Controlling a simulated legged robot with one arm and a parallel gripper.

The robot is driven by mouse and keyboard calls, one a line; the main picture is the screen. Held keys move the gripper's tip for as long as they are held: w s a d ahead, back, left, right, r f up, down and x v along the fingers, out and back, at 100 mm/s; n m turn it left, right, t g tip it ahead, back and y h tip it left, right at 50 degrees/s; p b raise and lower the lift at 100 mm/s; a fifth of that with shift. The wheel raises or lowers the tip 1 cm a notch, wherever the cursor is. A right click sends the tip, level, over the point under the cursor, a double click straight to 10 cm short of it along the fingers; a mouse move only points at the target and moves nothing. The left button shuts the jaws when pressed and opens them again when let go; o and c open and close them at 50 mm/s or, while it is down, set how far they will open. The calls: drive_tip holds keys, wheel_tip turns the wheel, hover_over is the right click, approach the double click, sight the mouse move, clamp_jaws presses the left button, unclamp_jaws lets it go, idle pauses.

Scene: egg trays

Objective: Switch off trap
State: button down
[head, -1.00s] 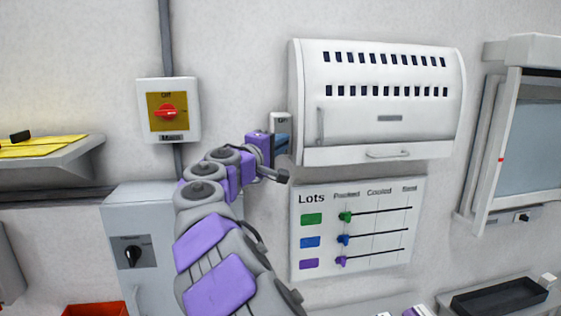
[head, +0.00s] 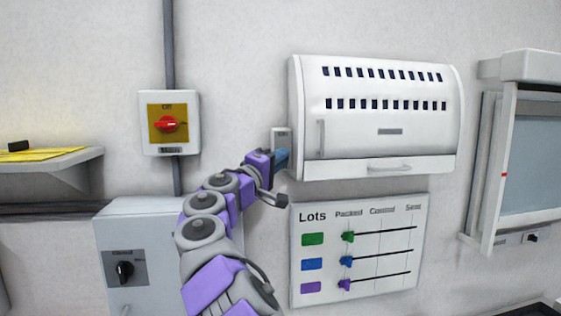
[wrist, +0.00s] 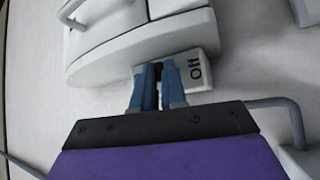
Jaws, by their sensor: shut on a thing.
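The trap (head: 380,120) is a white wall box with two rows of dark slots, a handle on its front and a drawer-like lower edge. A small pale switch plate (head: 281,134) sits at its left side. In the wrist view the plate (wrist: 205,75) carries the word "Off", turned sideways. My gripper (head: 281,158) is at the plate. In the wrist view its blue fingers (wrist: 158,78) are shut on a small dark switch lever (wrist: 158,73) beside the "Off" label. The fingers hide most of the lever, so its position is unclear.
A red rotary switch (head: 167,124) on a yellow plate is at the left. A grey cabinet (head: 150,220) with a black knob stands below it. A Lots board (head: 315,285) with sliders hangs under the trap. A glazed unit (head: 528,150) is at the right.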

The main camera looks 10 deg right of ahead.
drive_tip(key=shift+w+f, duration=0.1)
drive_tip(key=shift+f, duration=0.15)
drive_tip(key=c, duration=1.5)
unclamp_jaws()
drive_tip(key=shift+a, duration=0.15)
drive_tip(key=shift+o, duration=0.2)
drive_tip(key=shift+a+r, duration=0.1)
drive_tip(key=v, duration=1.7)
drive_tip(key=shift+a, duration=0.2)
